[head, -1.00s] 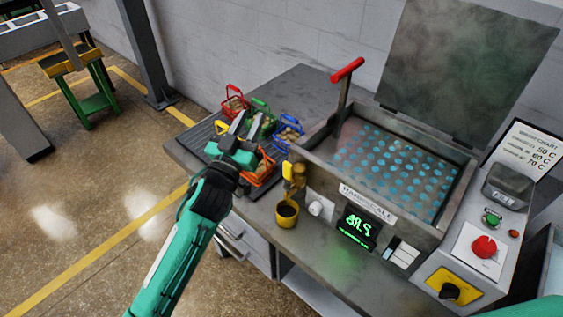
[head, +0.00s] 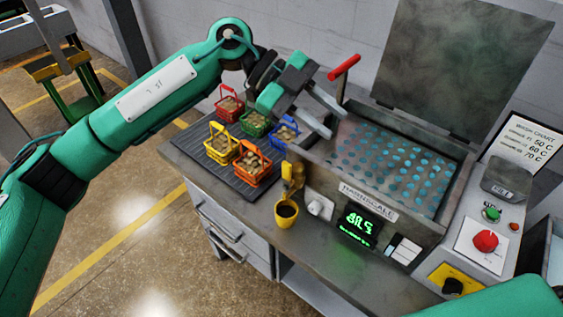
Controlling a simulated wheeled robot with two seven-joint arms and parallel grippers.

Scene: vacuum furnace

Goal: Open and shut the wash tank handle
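The wash tank (head: 400,238) stands on the bench with its lid (head: 460,65) raised at the back. Its red-gripped handle (head: 344,68) sticks up on a metal lever at the tank's left rear corner. Perforated blue-dotted surface shows inside the tank. My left gripper (head: 325,115) is above the tank's left wall, just in front of the lever and below the red grip. Its two fingers are spread apart with nothing seen between them. My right gripper is out of view; only part of my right arm shows at the bottom right corner.
Several coloured baskets of brown pieces, such as the orange basket (head: 254,168), stand on a dark ribbed mat (head: 208,165) left of the tank. A yellow cup (head: 286,213) sits at the tank's front left. A control box (head: 470,262) with a red button is at right.

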